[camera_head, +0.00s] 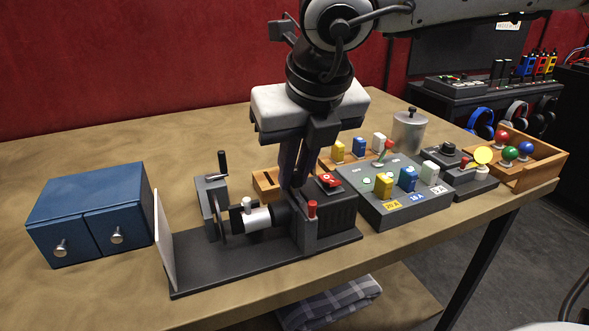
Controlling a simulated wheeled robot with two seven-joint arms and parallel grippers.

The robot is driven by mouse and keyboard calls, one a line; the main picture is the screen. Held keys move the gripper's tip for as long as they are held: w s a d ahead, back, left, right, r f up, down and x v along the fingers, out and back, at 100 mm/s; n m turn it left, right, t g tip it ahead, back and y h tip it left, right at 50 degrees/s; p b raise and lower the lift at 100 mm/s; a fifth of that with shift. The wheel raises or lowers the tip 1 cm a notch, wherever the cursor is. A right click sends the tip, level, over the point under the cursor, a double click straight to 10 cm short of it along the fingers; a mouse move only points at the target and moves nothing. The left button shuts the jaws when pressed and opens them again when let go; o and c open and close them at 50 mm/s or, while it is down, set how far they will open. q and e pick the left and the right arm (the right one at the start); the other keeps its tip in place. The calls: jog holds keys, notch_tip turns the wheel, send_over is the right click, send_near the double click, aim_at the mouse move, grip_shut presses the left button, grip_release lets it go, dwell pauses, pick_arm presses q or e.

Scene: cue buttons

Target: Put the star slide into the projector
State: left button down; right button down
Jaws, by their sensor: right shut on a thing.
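The projector (333,212) stands on a dark base in the middle of the table. It has a white and black lens barrel (257,218), a red switch on top and a red-topped post at its front. A white screen (163,243) stands at the base's left end. My right gripper (291,180) points down just behind the lens barrel, at the projector's left side. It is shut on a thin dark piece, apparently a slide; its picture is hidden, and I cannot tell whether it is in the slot. My left gripper is out of view.
A small wooden holder (266,184) sits behind the projector. A blue two-drawer cabinet (90,213) is at left. At right are a grey fuse panel (390,200), a metal canister (409,132) and a wooden tray (547,160) with coloured balls. The front left table is clear.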

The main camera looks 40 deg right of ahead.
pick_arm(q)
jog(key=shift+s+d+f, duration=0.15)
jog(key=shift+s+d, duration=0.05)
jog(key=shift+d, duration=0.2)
pick_arm(e)
jog(key=c, duration=1.5)
grip_release()
jog(key=shift+c, duration=0.2)
jog(key=shift+r, duration=0.1)
jog(key=shift+r+p, duration=1.7)
jog(key=shift+r, duration=1.75)
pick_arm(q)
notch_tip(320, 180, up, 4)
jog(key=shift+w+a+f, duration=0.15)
